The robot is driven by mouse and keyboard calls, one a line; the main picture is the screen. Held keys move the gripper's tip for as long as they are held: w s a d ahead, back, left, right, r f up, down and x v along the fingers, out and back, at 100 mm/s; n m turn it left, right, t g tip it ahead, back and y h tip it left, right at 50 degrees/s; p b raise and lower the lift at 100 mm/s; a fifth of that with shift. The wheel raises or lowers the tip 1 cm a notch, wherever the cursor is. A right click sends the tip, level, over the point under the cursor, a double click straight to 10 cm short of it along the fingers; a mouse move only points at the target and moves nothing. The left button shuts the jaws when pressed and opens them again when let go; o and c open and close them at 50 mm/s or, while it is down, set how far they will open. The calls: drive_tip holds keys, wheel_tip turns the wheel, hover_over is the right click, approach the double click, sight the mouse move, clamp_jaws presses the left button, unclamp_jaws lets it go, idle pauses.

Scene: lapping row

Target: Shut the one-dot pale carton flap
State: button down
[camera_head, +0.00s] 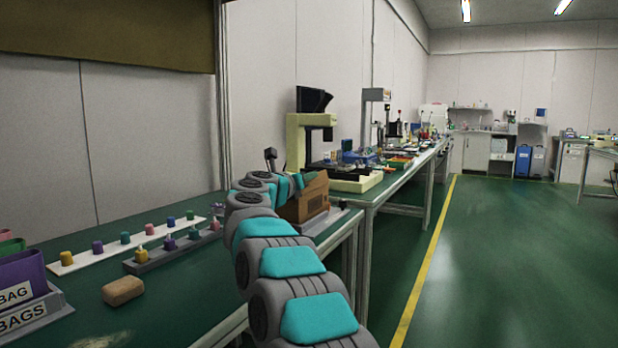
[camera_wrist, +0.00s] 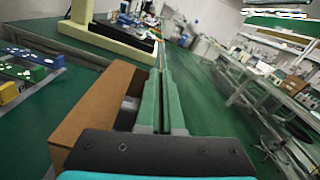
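A brown carton (camera_head: 309,207) stands at the right end of the near bench, with a slanted panel (camera_head: 317,184) raised at its top. In the wrist view, a tan carton panel (camera_wrist: 98,106) stands up just left of my gripper (camera_wrist: 161,72). A pale surface shows in the narrow space between the panel and the fingers. No dot is visible on the carton. My gripper's two green fingers lie side by side with only a thin dark line between them, and nothing is held. I cannot tell whether they touch the carton. In the head view, my arm hides the gripper.
Two strips with coloured knobs (camera_head: 150,235), a tan block (camera_head: 123,290) and a bag holder (camera_head: 35,310) are on the bench to the left. A cream machine (camera_head: 300,140) stands on the bench beyond. The green floor (camera_head: 490,260) at right is clear.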

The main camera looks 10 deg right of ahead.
drive_tip(key=shift+a+n+p, duration=0.1)
drive_tip(key=shift+n+p, duration=0.2)
drive_tip(key=shift+p, duration=0.05)
drive_tip(key=n+p, duration=0.1)
drive_tip(key=p, duration=0.1)
drive_tip(key=a+n+p, duration=0.1)
drive_tip(key=n, duration=0.1)
drive_tip(key=shift+w+p, duration=0.35)
drive_tip(key=shift+w+a+f+n+p, duration=0.15)
drive_tip(key=shift+f+n+p, duration=0.15)
drive_tip(key=shift+n+p, duration=0.6)
drive_tip(key=shift+w+a+f+n+p, duration=0.1)
drive_tip(key=shift+f+n+p, duration=0.2)
drive_tip(key=shift+n+p, duration=0.55)
drive_tip(key=shift+f, duration=0.1)
drive_tip(key=c, duration=1.1)
unclamp_jaws()
drive_tip(key=shift+o, duration=0.2)
drive_tip(key=shift+f+b, duration=0.1)
drive_tip(key=shift+b, duration=0.35)
